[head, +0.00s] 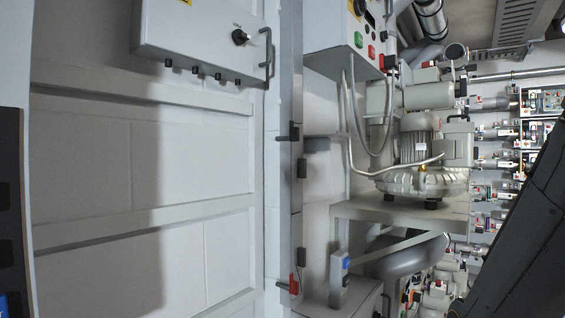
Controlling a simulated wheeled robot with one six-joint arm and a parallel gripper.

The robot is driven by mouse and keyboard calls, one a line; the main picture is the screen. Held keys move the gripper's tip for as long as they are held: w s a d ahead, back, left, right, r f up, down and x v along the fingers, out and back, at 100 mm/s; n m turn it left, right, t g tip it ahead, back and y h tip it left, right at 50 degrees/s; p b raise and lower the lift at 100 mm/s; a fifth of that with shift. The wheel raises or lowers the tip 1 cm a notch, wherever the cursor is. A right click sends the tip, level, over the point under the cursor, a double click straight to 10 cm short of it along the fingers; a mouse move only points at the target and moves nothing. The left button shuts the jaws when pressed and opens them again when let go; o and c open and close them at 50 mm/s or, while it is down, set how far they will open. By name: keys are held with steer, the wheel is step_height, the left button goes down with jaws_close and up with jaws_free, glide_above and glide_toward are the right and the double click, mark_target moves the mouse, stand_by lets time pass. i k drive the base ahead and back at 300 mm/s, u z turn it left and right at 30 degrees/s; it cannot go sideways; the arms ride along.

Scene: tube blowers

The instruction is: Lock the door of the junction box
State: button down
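A light grey wall box (190,45), which looks like the junction box, is at the upper left and cut off by the top edge. Its front has a black rotary knob (240,37) near the right side, with a small label above it. A dark bar handle (266,57) stands at its right edge. Several black cable glands line its underside. I cannot tell whether its door is fully closed or locked. My gripper is not in view; a dark link at the lower right looks like part of my arm.
A control box (350,40) with red and green buttons hangs right of a grey post. A blower (425,150) sits on a shelf (400,212) beyond it. A red-handled part (293,284) is low on the post. A bare framed wall (150,170) lies below the grey box.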

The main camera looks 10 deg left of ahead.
mark_target(239, 37)
steer(key=u, duration=1.2)
